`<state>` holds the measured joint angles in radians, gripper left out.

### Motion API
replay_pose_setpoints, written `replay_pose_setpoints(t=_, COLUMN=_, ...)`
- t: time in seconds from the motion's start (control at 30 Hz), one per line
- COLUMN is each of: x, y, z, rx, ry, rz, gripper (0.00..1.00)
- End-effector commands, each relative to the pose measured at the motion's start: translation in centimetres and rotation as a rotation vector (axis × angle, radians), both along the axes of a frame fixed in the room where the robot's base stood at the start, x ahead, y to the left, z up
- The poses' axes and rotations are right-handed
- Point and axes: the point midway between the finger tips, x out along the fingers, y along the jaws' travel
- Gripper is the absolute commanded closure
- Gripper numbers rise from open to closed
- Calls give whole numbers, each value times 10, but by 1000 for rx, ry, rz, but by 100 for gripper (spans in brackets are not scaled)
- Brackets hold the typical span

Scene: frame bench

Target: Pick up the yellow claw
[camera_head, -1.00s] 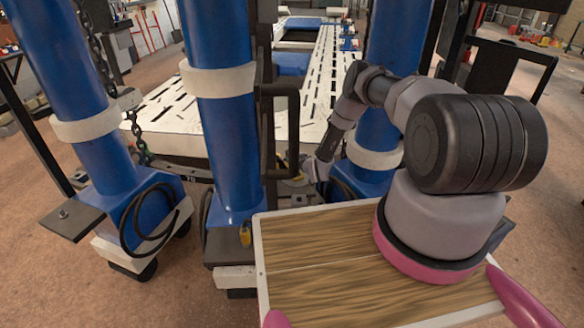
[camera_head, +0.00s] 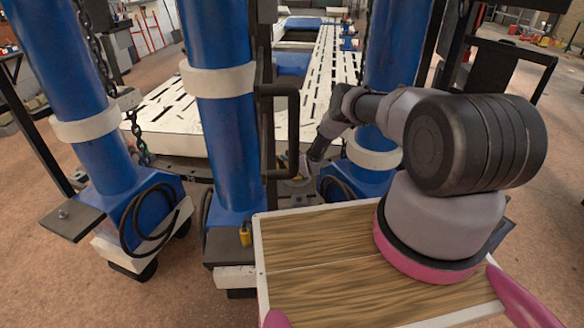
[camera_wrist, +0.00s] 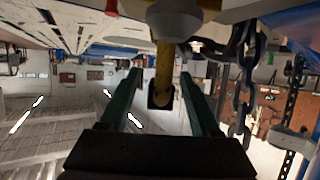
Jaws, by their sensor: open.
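In the wrist view, a yellow-brown shaft (camera_wrist: 163,62) hangs from a grey rounded body, with a dark squared end. It looks like the yellow claw, but I cannot tell its full shape. My gripper (camera_wrist: 160,74) is open, with a green finger on either side of the shaft. The view shows gaps beside it, and I see no grip on it. In the head view, my gripper (camera_head: 297,172) is small and partly hidden by a dark handle beside the blue post, so the claw there is unclear.
A dark handle (camera_head: 294,130) and blue posts (camera_head: 225,130) stand close to my arm. A chain (camera_wrist: 246,90) hangs right of my gripper in the wrist view. A small yellow item (camera_head: 245,236) sits at the middle post's base. A slotted white bench (camera_head: 165,108) lies behind.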

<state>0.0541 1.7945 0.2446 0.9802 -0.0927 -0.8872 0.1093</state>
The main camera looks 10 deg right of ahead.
Motion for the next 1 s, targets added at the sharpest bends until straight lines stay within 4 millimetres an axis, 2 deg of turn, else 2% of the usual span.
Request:
replay_pose_setpoints(t=0.03, x=0, y=0, z=0, rx=0, ry=0, rz=0, gripper=36)
replay_pose_setpoints(t=0.2, x=0, y=0, z=0, rx=0, ry=0, rz=0, gripper=100)
replay_pose_setpoints(t=1.0, x=0, y=0, z=0, rx=1, ry=0, rz=-1, gripper=100)
